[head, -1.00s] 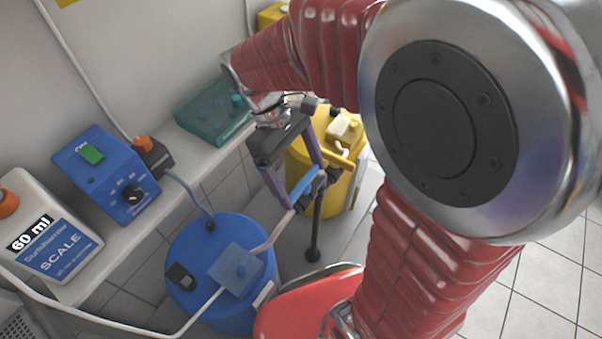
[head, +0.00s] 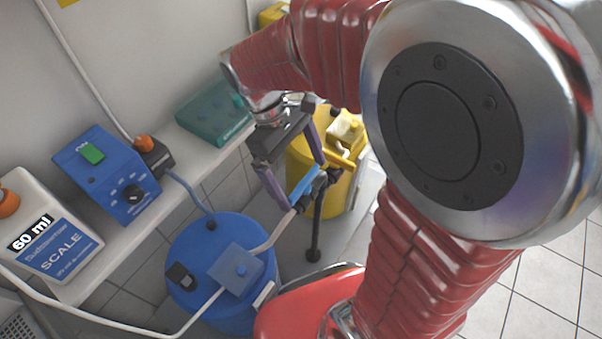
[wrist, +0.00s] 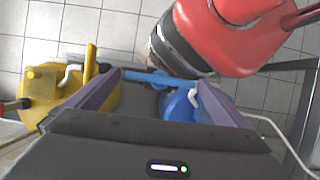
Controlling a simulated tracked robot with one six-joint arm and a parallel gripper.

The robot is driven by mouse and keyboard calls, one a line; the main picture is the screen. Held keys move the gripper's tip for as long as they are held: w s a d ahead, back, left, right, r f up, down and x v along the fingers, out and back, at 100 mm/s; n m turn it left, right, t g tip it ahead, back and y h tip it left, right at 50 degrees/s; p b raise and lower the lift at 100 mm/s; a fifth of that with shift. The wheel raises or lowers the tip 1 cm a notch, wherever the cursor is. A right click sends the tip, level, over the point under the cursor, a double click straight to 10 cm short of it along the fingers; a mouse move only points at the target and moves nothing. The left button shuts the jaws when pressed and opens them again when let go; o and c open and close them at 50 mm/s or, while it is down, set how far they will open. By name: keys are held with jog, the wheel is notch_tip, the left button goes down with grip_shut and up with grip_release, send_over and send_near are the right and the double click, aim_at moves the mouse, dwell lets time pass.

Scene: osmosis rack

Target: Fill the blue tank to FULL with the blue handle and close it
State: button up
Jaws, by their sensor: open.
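The blue tank (head: 205,250) is a round drum on the floor at the lower middle of the head view. Part of it shows behind the right finger in the wrist view (wrist: 177,107). The blue handle (head: 306,182) is a bar on a black valve on a dark post, beside the tank. In the wrist view the blue handle (wrist: 160,79) spans the space between the fingers. My gripper (head: 303,186) is open with its purple fingers at either end of the handle. I cannot tell whether they touch it.
A yellow tank (head: 345,190) with a yellow handle (head: 338,160) stands close behind the valve. White hoses run around the blue tank.

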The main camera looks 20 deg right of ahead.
jog(key=v, duration=1.3)
jog(key=shift+r, duration=0.2)
jog(key=shift+w, duration=0.1)
jog(key=m+t+y, duration=0.3)
jog(key=m+t, duration=0.4)
jog(key=t, duration=0.1)
send_over(299, 187)
jog(key=shift+f, duration=2.4)
jog(key=shift+s+d+r+t, duration=0.3)
jog(key=shift+s+d+r, duration=0.2)
jog(key=shift+s, duration=0.15)
jog(key=shift+s+d+r+t, duration=0.3)
jog(key=shift+s+d+r, duration=0.2)
jog(key=shift+s, duration=0.1)
